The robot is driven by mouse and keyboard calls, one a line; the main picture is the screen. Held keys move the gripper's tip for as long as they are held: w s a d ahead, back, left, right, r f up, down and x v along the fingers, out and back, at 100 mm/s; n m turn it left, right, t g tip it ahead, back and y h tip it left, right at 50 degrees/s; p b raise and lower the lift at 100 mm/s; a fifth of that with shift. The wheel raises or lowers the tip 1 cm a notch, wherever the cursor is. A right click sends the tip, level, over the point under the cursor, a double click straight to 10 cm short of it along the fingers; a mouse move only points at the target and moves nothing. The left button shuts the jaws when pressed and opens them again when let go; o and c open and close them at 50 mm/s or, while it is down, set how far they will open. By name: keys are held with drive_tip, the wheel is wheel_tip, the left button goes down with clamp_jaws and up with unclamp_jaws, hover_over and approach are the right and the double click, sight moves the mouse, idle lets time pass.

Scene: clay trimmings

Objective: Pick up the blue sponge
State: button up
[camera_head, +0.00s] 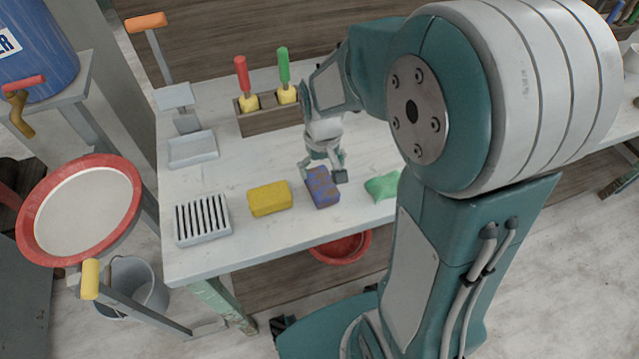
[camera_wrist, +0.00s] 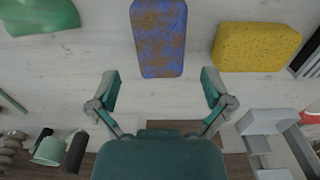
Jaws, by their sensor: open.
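The blue sponge (camera_head: 322,187) is a block with brownish blotches, lying flat on the white table between a yellow sponge and a green piece. It also shows at the top middle of the wrist view (camera_wrist: 158,38). My gripper (camera_head: 325,176) is at the sponge in the head view and hides part of it. In the wrist view my gripper (camera_wrist: 159,92) has its two fingers spread wide with nothing between them. The sponge there lies ahead of the fingertips, roughly centred between them. I cannot tell how high the gripper is above the table.
The yellow sponge (camera_head: 269,198) lies left of the blue one, the green piece (camera_head: 382,187) right. A slatted rack (camera_head: 203,221) sits at the table's front left corner. A wooden holder (camera_head: 258,119) with red- and green-handled tools stands behind. The table (camera_head: 235,165) is bare between them.

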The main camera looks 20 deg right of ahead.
sight(321, 182)
drive_tip(key=f, duration=0.6)
drive_tip(key=shift+w, duration=0.25)
drive_tip(key=shift+c, duration=0.3)
drive_tip(key=c, duration=0.7)
